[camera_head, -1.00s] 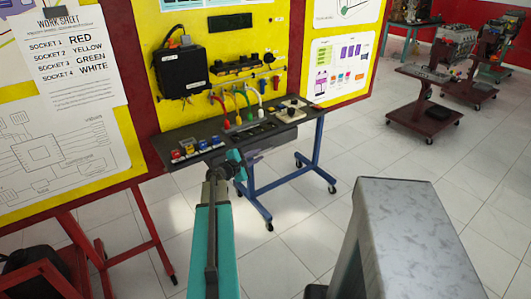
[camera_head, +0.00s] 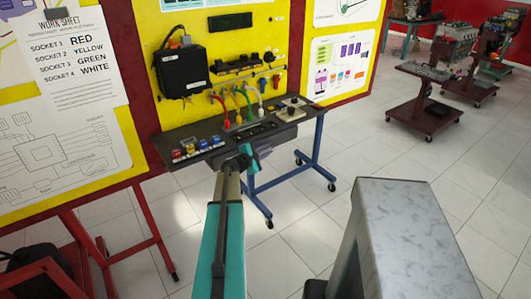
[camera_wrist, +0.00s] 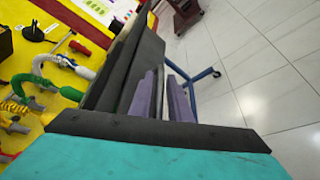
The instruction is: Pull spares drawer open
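The spares drawer appears to be the grey front (camera_head: 284,137) under the dark bench top, below the yellow board in the head view. In the wrist view a dark grey panel (camera_wrist: 148,55) with a long raised strip runs away from my gripper; I take it for the drawer front. My gripper (camera_head: 263,153) is at the near, left part of this front. In the wrist view the two purple fingers of my gripper (camera_wrist: 163,100) stand apart with a narrow gap. The drawer looks closed.
Coloured plugs and cables (camera_head: 238,108) stand on the bench top, with small coloured blocks (camera_head: 197,146) at its left end. Blue bench legs (camera_head: 317,160) stand below. A red frame (camera_head: 120,255) is at left.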

